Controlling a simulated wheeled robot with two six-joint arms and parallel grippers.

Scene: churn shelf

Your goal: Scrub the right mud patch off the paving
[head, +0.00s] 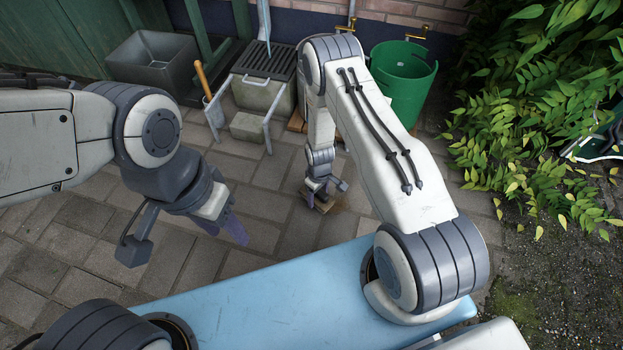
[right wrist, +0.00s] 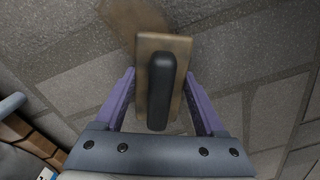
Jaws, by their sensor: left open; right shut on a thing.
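A scrubbing brush (right wrist: 180,55) with a flat wooden block and a dark rounded handle is in my right gripper (right wrist: 165,100), between its two purple fingers. In the head view my right gripper (head: 322,187) is low over the paving, and only a bit of the brush (head: 321,205) shows under it. A brown mud patch (right wrist: 132,14) lies on the paving beyond the brush's far end in the right wrist view, partly covered by the brush. I cannot tell whether the bristles touch the ground. My left gripper (head: 222,228) is open and empty over the paving at left.
A grey trough (head: 152,62), a stand with a grated drain (head: 262,85), and a green bucket (head: 400,85) stand along the back wall. A wooden handle (head: 203,80) stands up beside the drain. Leafy plants (head: 545,110) crowd the right. Grey paving (head: 270,175) lies open between.

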